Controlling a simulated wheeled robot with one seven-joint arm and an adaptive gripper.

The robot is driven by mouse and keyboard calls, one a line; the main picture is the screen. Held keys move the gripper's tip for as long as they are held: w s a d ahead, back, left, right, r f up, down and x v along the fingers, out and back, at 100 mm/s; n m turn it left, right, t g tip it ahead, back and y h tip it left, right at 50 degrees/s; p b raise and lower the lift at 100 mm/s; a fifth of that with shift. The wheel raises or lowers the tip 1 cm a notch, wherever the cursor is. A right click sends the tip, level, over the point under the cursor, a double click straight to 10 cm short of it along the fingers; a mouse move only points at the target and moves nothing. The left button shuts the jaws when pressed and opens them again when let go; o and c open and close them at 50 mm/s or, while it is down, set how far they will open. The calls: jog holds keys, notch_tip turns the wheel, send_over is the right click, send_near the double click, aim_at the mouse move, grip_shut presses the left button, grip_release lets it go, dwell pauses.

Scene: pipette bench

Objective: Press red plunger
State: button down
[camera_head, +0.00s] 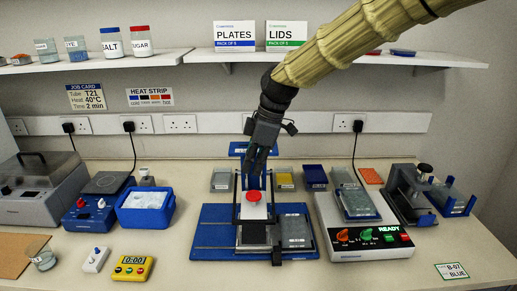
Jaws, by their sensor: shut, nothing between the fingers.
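The red plunger (254,196) is a round red cap at the top of a pipetting stand on a blue base (214,225) in the middle of the bench. My gripper (255,179) points down just above and behind the red plunger, its dark fingers together and empty. A small gap seems to show between the fingertips and the cap, but contact cannot be told for sure from this angle. A clear plate (294,229) sits on the right part of the blue base. The fingers partly hide the stand's upper frame.
A white heater-shaker (370,241) reading READY stands close on the right, with a black press beyond it. A blue ice tub (146,206) and yellow timer (132,268) are on the left. Several small trays line the back. A shelf (410,58) runs above, behind my arm.

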jog(key=p, duration=0.1)
send_over(250, 194)
jog(key=f, duration=0.4)
jog(key=shift+w+f, duration=0.35)
jog(key=shift+f, duration=0.05)
jog(key=shift+d+f, duration=0.1)
jog(key=shift+f, duration=0.25)
jog(key=shift+s+f, duration=0.3)
jog(key=shift+s, duration=0.1)
jog(key=shift+w+f, duration=0.25)
jog(key=shift+f, duration=0.05)
jog(key=shift+s, duration=0.15)
jog(key=shift+f, duration=1.2)
jog(key=shift+r, duration=0.15)
